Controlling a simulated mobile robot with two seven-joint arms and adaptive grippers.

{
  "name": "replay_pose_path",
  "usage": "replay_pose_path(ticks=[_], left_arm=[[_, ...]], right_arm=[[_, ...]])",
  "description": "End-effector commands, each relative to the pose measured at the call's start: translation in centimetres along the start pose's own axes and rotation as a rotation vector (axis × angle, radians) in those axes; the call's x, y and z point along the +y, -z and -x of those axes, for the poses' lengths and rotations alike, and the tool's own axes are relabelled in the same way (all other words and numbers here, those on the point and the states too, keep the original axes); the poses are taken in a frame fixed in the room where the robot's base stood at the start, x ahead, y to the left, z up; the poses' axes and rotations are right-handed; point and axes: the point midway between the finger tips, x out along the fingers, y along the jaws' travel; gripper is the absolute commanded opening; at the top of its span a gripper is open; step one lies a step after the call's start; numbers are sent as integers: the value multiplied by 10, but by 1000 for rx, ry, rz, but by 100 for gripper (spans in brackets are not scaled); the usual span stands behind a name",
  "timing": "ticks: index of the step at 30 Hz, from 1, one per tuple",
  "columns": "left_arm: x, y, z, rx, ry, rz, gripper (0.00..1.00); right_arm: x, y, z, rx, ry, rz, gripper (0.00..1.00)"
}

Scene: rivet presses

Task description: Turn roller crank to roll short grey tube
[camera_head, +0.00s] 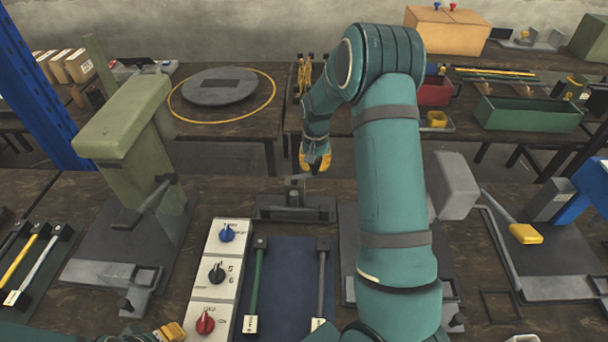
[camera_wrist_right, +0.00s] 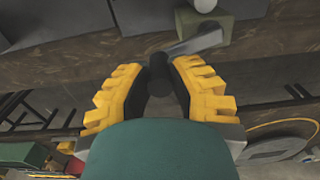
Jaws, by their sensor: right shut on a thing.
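My right gripper (camera_head: 315,165) reaches over the workbench and points down behind the small grey roller device (camera_head: 294,208) at the bench's back edge. In the right wrist view its yellow fingers (camera_wrist_right: 158,90) are shut around the dark crank knob (camera_wrist_right: 157,68). A grey crank arm (camera_wrist_right: 195,40) runs from the knob to a greenish block (camera_wrist_right: 207,25). A grey rod (camera_head: 322,275) lies on the blue mat; I cannot tell whether it is the short grey tube, and no tube is clear in the roller. My left gripper (camera_head: 172,332) barely shows at the bottom edge.
A green press (camera_head: 125,130) stands at left and a grey press (camera_head: 455,185) at right. A switch panel (camera_head: 217,270) and a green rod (camera_head: 257,275) are in front of the roller. Tables behind hold a grey disc (camera_head: 222,86) and a green trough (camera_head: 527,115).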

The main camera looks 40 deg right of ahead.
Motion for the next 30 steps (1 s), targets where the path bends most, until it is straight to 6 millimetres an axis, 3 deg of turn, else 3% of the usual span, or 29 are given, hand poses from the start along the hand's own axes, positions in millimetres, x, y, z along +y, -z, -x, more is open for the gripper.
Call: replay_pose_path(ticks=[15,23,24,30], left_arm=[[-5,-4,-4,-12,9,10,24],[-5,-3,-4,-11,9,9,24],[-5,-3,-4,-11,9,9,24],[-5,-3,-4,-10,9,9,24]], right_arm=[[3,-32,-3,-3,-4,-2,6],[3,-33,-3,-2,-4,-3,6],[3,-33,-3,-3,-5,-3,32],[2,-32,-3,-1,-3,-2,100]])
